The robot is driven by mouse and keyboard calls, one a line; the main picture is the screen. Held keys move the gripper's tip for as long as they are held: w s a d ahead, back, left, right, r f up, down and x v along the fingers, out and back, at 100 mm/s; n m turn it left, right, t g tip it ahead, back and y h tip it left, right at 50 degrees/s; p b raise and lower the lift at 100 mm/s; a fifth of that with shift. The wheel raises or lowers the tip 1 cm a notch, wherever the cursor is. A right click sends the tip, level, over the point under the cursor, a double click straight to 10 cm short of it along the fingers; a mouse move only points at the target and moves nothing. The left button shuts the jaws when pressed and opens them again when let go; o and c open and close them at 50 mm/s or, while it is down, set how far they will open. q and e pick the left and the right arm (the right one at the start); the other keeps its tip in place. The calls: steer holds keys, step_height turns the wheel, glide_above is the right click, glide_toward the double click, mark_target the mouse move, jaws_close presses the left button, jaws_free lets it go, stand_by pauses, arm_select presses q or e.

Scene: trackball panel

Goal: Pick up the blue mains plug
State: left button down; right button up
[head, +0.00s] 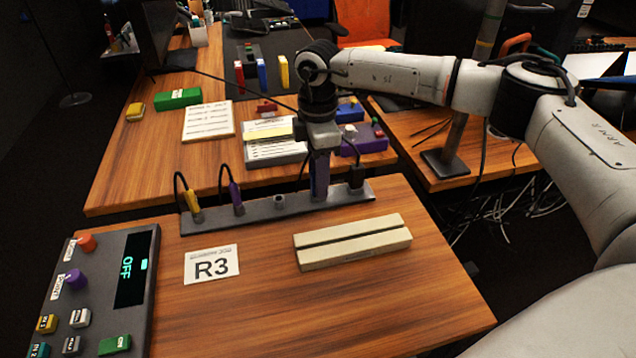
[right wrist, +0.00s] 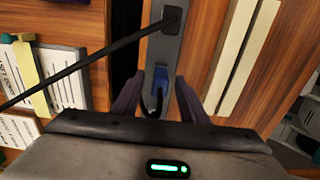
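The blue mains plug (right wrist: 160,86) stands in the grey power strip (head: 258,214), which also shows in the right wrist view (right wrist: 163,48). My right gripper (head: 319,196) points down over the strip. In the right wrist view its two dark purple fingers (right wrist: 159,100) are open, one on each side of the blue plug, with a small gap visible on both sides. In the head view the fingers largely hide the plug. My left gripper is not in view.
Along the strip are a yellow plug (head: 194,208), a purple plug (head: 236,198), an empty socket (head: 279,202) and a black plug (head: 356,178). A cream grooved block (head: 352,242) and an R3 card (head: 212,265) lie in front. A control panel (head: 95,290) reads OFF. A black cable (right wrist: 85,68) crosses the wrist view.

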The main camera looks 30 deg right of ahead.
jaws_close()
